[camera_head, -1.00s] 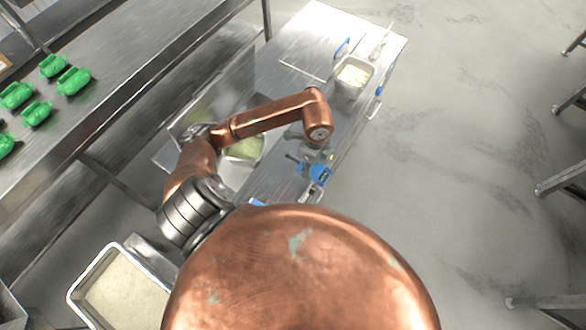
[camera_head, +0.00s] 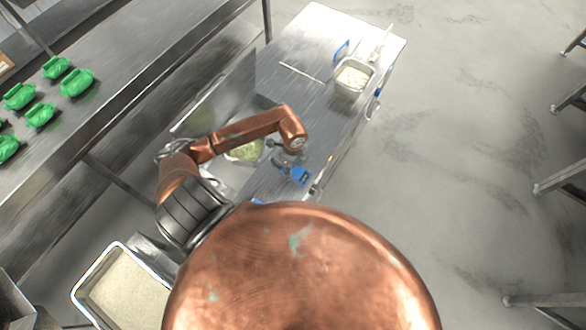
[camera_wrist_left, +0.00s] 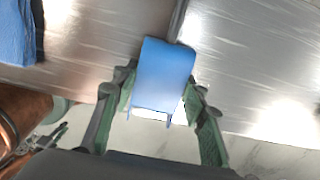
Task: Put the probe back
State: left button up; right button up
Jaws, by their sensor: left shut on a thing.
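My left gripper (camera_head: 294,166) is over the near part of the steel table, its arm coming in from the left. It is shut on a blue-handled probe (camera_head: 300,177). In the left wrist view the blue handle (camera_wrist_left: 163,75) sits between the two green-padded fingers of the gripper (camera_wrist_left: 163,112), and a thin grey metal rod (camera_wrist_left: 178,22) runs from its far end over the steel top. I cannot tell whether the probe touches the table. My right gripper is not in view, and I cannot make out a holder for the probe.
A steel container of rice (camera_head: 352,76) stands at the far right of the table (camera_head: 325,35). A second container with pale green contents (camera_head: 247,150) sits left of the gripper. Another blue object (camera_wrist_left: 14,30) shows in the wrist view.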

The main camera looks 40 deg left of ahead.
pick_arm(q)
jog(key=o, duration=1.1)
jog(key=shift+o, duration=0.2)
jog(key=shift+r, duration=0.35)
notch_tip(320, 180, up, 11)
jog(key=b, duration=0.1)
jog(key=shift+r+b, duration=0.2)
jog(key=shift+b, duration=0.1)
